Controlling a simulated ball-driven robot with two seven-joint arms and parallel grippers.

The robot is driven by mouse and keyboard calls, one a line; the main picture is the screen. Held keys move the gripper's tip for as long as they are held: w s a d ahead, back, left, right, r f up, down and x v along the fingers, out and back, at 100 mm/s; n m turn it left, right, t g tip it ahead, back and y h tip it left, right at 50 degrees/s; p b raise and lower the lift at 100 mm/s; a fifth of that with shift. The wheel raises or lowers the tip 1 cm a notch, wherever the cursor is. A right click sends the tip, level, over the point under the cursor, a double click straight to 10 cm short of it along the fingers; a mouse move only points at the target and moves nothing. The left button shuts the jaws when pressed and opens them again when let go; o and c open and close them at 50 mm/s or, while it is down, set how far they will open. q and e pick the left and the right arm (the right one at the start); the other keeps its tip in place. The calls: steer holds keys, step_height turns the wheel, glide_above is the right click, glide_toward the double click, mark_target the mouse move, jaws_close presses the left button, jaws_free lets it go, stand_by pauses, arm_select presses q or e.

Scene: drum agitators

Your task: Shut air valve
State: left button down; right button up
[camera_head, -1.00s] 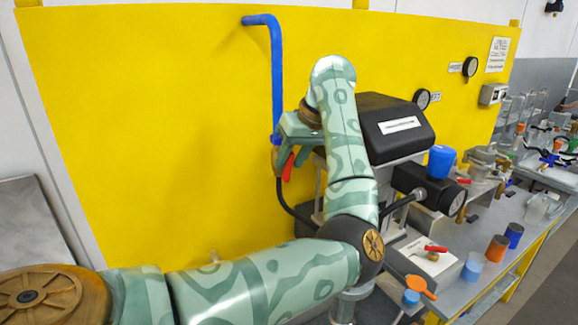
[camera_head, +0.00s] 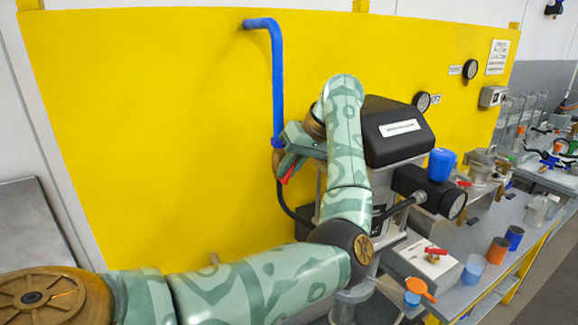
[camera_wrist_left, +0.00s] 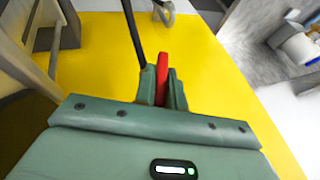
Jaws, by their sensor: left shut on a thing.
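The air valve has a red lever handle (camera_head: 288,174) at the lower end of the blue air pipe (camera_head: 277,80), in front of the yellow panel. My left gripper (camera_head: 284,160) is at this handle, partly hiding it and the valve body. In the left wrist view the red handle (camera_wrist_left: 162,78) stands between the two fingers of my left gripper (camera_wrist_left: 161,88), which are shut on it. The handle points down and a little to the left in the head view. My right gripper is not in view.
A black-topped grey machine (camera_head: 395,130) stands close to the right of my left gripper. A black hose (camera_head: 287,207) hangs below the valve. A bench (camera_head: 470,250) with blue and orange cups lies at right. The yellow panel (camera_head: 150,130) is bare at left.

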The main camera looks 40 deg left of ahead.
arm_select(q)
steer(key=shift+g+y, duration=0.3)
steer(key=shift+g, duration=0.6)
steer(key=c, duration=1.5)
jaws_free()
steer(key=shift+w, duration=0.1)
steer(key=shift+o, duration=0.2)
